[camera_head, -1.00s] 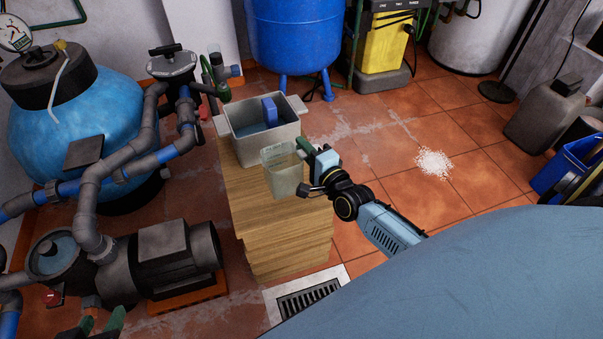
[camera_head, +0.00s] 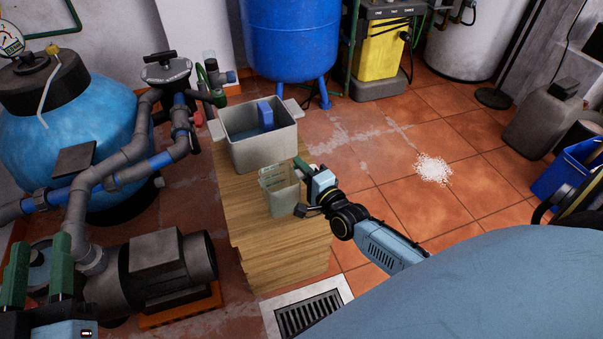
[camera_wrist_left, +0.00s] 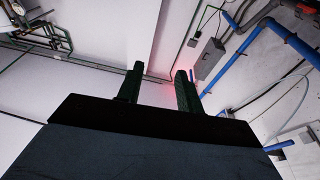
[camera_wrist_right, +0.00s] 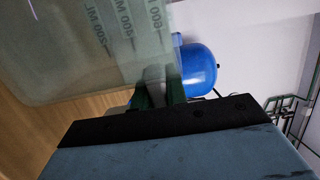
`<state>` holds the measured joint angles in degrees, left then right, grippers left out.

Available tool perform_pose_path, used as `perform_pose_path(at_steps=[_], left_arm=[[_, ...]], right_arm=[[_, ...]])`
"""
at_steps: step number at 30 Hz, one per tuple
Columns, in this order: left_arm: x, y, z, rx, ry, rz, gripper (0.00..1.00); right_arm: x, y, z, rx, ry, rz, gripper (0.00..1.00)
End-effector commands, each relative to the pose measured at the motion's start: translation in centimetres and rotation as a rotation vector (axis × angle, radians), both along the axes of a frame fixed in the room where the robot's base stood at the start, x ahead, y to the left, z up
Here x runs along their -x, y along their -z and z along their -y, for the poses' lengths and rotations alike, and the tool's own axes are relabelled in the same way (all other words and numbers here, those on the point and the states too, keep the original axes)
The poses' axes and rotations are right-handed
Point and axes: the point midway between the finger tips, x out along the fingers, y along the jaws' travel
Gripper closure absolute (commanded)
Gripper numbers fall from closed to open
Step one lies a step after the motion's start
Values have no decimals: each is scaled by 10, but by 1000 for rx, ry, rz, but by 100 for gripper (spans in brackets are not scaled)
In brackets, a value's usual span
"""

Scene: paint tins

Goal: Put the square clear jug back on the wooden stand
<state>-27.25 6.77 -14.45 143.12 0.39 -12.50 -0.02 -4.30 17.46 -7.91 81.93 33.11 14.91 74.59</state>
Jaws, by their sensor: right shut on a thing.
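The square clear jug (camera_head: 278,195) has a faint printed scale, which shows large and close in the right wrist view (camera_wrist_right: 70,45). My right gripper (camera_head: 308,182) is shut on the jug's handle, at the jug's right side; the fingers (camera_wrist_right: 160,95) hold it in the right wrist view. The jug looks upright over the top of the wooden stand (camera_head: 245,205). I cannot tell whether its base touches the wood. My left gripper (camera_head: 39,270) is open and empty at the lower left, with its fingers (camera_wrist_left: 158,90) apart in the left wrist view.
A grey tub (camera_head: 258,150) with a blue item (camera_head: 265,116) in it stands on the stand's far end, just behind the jug. A pump (camera_head: 150,265) with pipes is left of the stand. White granules (camera_head: 433,168) lie on the tiled floor at right.

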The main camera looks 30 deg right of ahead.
Motion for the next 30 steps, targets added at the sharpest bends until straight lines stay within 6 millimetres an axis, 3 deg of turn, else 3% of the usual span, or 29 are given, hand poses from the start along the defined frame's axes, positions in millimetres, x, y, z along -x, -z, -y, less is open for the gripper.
perform_pose_path(at_steps=[6,20,21,25,30], left_arm=[[4,-13,1,26,5,80,64],[6,-19,2,39,7,124,64],[6,-20,2,40,7,128,64],[6,-20,2,39,7,126,64],[6,-20,2,40,8,125,64]], right_arm=[[-1,9,0,1,-1,2,100],[0,12,0,0,0,2,100],[0,12,0,1,0,0,82],[0,12,0,1,0,0,65],[0,12,0,1,0,0,64]])
